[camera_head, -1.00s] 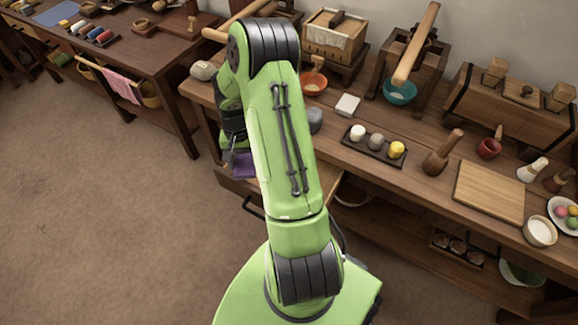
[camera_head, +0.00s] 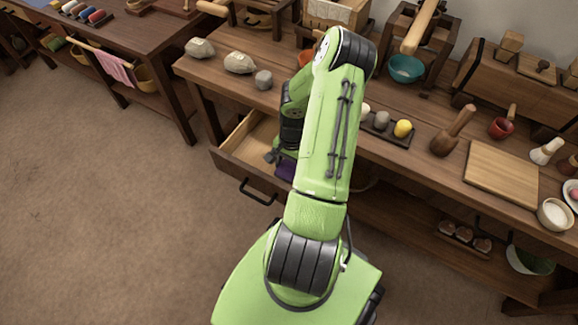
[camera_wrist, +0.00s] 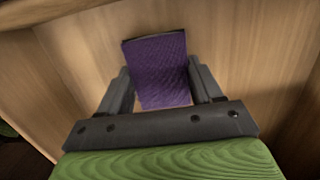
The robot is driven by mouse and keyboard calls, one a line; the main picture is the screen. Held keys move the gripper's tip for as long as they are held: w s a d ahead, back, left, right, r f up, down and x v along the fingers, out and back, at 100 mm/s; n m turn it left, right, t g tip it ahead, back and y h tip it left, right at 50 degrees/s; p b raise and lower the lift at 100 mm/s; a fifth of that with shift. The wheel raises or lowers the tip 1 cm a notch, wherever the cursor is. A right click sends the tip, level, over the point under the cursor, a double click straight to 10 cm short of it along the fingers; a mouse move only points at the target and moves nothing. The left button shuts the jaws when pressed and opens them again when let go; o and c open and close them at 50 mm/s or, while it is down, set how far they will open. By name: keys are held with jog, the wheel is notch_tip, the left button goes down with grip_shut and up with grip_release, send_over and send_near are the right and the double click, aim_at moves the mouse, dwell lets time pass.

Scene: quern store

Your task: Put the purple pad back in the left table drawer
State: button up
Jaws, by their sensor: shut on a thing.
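The purple pad (camera_wrist: 158,65) is held between the two fingers of my gripper (camera_wrist: 162,92) in the wrist view. Pale wooden walls of the drawer surround it there. In the head view a bit of the pad (camera_head: 286,171) shows at the right part of the open table drawer (camera_head: 232,172), below my gripper (camera_head: 274,156). The drawer is pulled out from under the worktable, its black handle facing front. The wrist view does not settle whether the pad touches the drawer floor. My arm hides the drawer's right end.
The worktable holds pale stones (camera_head: 240,62), a grey stone (camera_head: 264,80), a teal bowl (camera_head: 405,68), a dark tray (camera_head: 388,134) of small lumps and a cutting board (camera_head: 487,169). The drawer's left part looks empty. The floor in front is clear.

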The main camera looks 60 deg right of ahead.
jog(key=shift+r, duration=0.1)
jog(key=o, duration=1)
notch_tip(320, 180, up, 12)
jog(key=d+p, duration=0.2)
jog(key=p, duration=0.3)
notch_tip(320, 180, up, 9)
jog(key=n+h, duration=0.2)
jog(key=n, duration=0.2)
send_over(291, 163)
jog(key=w+a, duration=0.4)
jog(key=a+r+n+t+h, duration=0.1)
jog(key=a+r+n, duration=0.3)
jog(key=a+r, duration=0.4)
jog(key=s+a+r+n+t, duration=0.1)
jog(key=s+a+r+n, duration=0.2)
jog(key=a, duration=0.2)
jog(key=s+a+r+n+t+y, duration=0.1)
jog(key=s+a+r+n+t, duration=0.1)
jog(key=a, duration=0.3)
jog(key=s+a+r+n+t, duration=0.1)
jog(key=s+a+r+n, duration=0.3)
jog(key=a+r, duration=0.1)
jog(key=shift+s+a+r+t+y, duration=0.1)
jog(key=shift+s+a+t+y, duration=0.25)
jog(key=shift+a+t, duration=0.1)
